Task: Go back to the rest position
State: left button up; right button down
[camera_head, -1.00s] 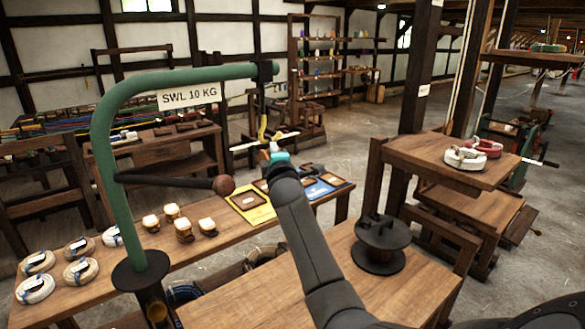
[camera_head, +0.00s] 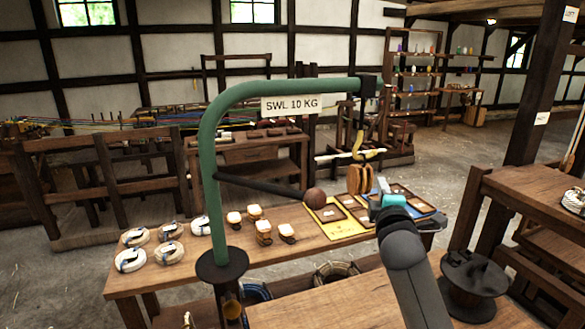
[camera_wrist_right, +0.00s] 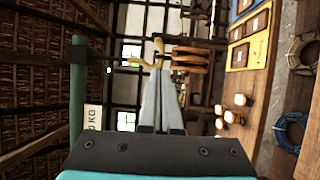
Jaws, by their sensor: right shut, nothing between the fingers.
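My right gripper (camera_head: 383,185) is shut and empty, with a teal body and pale fingers. It stands just right of a brown wooden pulley block (camera_head: 360,180) in the head view. The block hangs below a yellow hook (camera_head: 358,148) from the end of the green crane arm (camera_head: 300,86) labelled SWL 10 KG. In the right wrist view the closed fingertips (camera_wrist_right: 160,72) overlap the hook (camera_wrist_right: 147,58) and the block (camera_wrist_right: 190,62) in the picture; I cannot tell the gap between them. My left gripper is not in view.
The long bench (camera_head: 190,262) holds rope coils (camera_head: 130,260), several small pale-topped wooden pieces (camera_head: 263,231) and a yellow board (camera_head: 338,222). A dark spool (camera_head: 472,285) stands on the near table (camera_head: 330,300). A wooden post (camera_head: 535,90) and stand rise at right.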

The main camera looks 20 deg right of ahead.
jog(key=s+a+f+m+g+y, duration=0.2)
jog(key=s+a+f+g, duration=0.1)
jog(key=s+a+f, duration=0.4)
jog(key=s+a+f+m+g+y, duration=0.2)
jog(key=s+a+f+m, duration=0.15)
jog(key=f, duration=0.65)
jog(key=s+a+f+m+g+y, duration=0.2)
jog(key=s+a+f+g, duration=0.2)
jog(key=s+a, duration=0.5)
jog(key=s+a+f+m+g+y, duration=0.35)
jog(key=s+a+f, duration=0.2)
jog(key=s, duration=0.75)
notch_tip(320, 180, down, 28)
jog(key=s+g+b, duration=0.1)
jog(key=s+b, duration=0.1)
jog(key=b, duration=0.6)
jog(key=s+d+f+g+b, duration=0.1)
jog(key=s+f+b, duration=0.2)
jog(key=s+f, duration=0.4)
jog(key=s+d+f+n+b, duration=0.1)
jog(key=s+f+b, duration=0.3)
jog(key=s+f, duration=0.4)
notch_tip(320, 180, down, 8)
jog(key=shift+s+d+r+g+h, duration=0.15)
jog(key=shift+d+r+g+h, duration=0.1)
jog(key=shift+g+h, duration=0.15)
